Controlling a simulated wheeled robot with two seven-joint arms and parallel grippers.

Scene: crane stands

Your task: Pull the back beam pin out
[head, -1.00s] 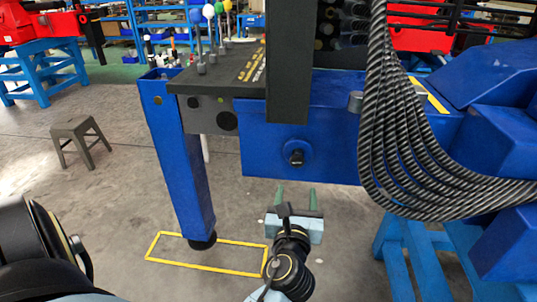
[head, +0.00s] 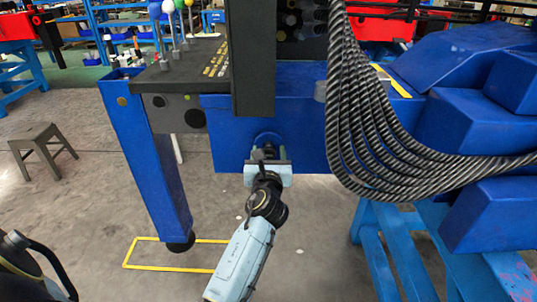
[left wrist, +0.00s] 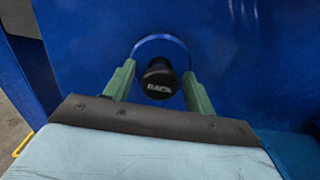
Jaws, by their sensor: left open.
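The back beam pin (left wrist: 159,80) is a black round knob with pale lettering, standing out of a round blue disc on the blue beam (head: 228,135). In the left wrist view it lies between the two green fingers of my left gripper (left wrist: 158,69), with a gap on both sides. In the head view my left gripper (head: 266,162) is open right in front of the beam face and mostly hides the knob; the blue disc (head: 267,138) shows above it. My right gripper is not in view.
Thick black cables (head: 345,130) hang right of the pin. A blue outrigger leg (head: 150,165) stands left, above a yellow floor outline (head: 150,266). A lighter blue stand (head: 385,245) is at lower right. A stool (head: 42,150) stands far left. The floor before the beam is clear.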

